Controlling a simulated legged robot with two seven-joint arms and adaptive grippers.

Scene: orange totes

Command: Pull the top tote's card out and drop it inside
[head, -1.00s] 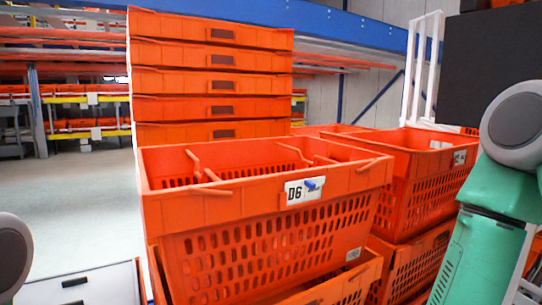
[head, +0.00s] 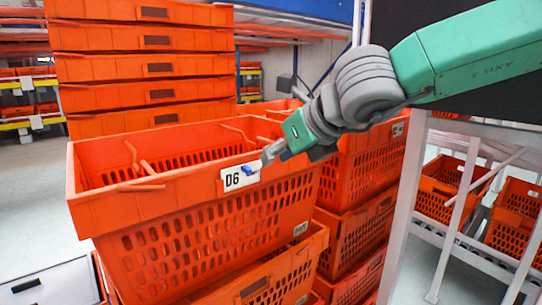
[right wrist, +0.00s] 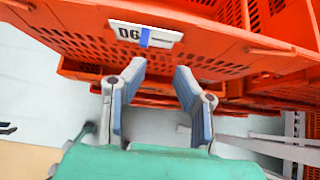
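The top tote (head: 120,208) is orange with slotted walls and sits on another orange tote. The card (right wrist: 127,32) and blue tab (right wrist: 145,36) also show in the right wrist view, ahead of the fingers. My right gripper (head: 268,156) reaches in from the right, close to the card's right end, and hides part of it. In the right wrist view my right gripper (right wrist: 160,70) is open, with nothing between its fingers. My left gripper is out of view.
A tall stack of orange totes (head: 150,68) stands behind on the left. More stacked totes (head: 352,185) stand just right of the top tote. A white frame (head: 402,210) and a rack with orange totes are on the right. A white drawer unit (head: 50,285) is at lower left.

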